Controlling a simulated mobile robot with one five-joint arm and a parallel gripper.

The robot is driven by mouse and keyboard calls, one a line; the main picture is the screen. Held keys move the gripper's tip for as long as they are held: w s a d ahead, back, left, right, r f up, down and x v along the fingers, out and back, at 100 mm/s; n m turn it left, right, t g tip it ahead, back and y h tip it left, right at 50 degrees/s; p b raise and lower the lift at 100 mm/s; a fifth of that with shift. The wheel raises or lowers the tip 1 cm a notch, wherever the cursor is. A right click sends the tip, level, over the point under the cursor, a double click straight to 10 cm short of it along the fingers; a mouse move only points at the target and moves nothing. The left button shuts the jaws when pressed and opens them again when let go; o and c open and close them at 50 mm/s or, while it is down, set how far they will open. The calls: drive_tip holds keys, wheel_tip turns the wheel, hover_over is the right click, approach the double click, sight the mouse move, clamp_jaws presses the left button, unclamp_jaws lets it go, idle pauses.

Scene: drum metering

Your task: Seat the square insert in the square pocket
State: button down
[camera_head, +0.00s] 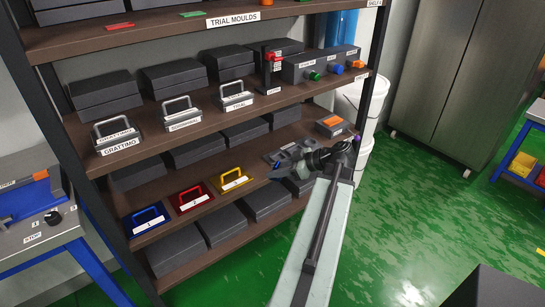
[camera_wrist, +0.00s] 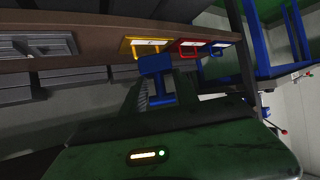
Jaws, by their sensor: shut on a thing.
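My gripper (camera_head: 284,172) reaches the middle shelf, at the right of the yellow piece; its fingertips are small and dark in the head view. In the wrist view a blue blocky piece (camera_wrist: 156,65) with a narrower middle stands at the jaws, and I take it as held. I cannot make out whether its base is square. A grey plate (camera_head: 284,154) lies on the shelf just behind my gripper. Grey plates with squarish outlines (camera_wrist: 38,46) show at the left of the wrist view, apart from the blue piece. I cannot tell which holds the square pocket.
Blue (camera_head: 148,217), red (camera_head: 191,198) and yellow (camera_head: 232,180) handled pieces sit on the same shelf to the left. An orange-and-grey box (camera_head: 331,124) stands to the right. The shelf above, with handled moulds (camera_head: 182,112), is close overhead. Green floor (camera_head: 400,225) is clear at the right.

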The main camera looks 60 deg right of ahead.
drive_tip(key=shift+w, duration=0.15)
drive_tip(key=d+f+m+h+b, duration=0.3)
drive_tip(key=d, duration=0.2)
drive_tip(key=m+h+b, duration=0.3)
hover_over(279, 159)
wheel_tip(279, 159, down, 3)
drive_tip(key=shift+d+f, duration=0.1)
wheel_tip(279, 159, down, 4)
drive_tip(key=b, duration=0.4)
drive_tip(key=shift+s+r, duration=0.2)
drive_tip(key=shift+r, duration=0.15)
drive_tip(key=c, duration=1.2)
unclamp_jaws()
drive_tip(key=shift+f, duration=0.1)
drive_tip(key=shift+o, duration=1.4)
drive_tip(key=shift+f, duration=0.1)
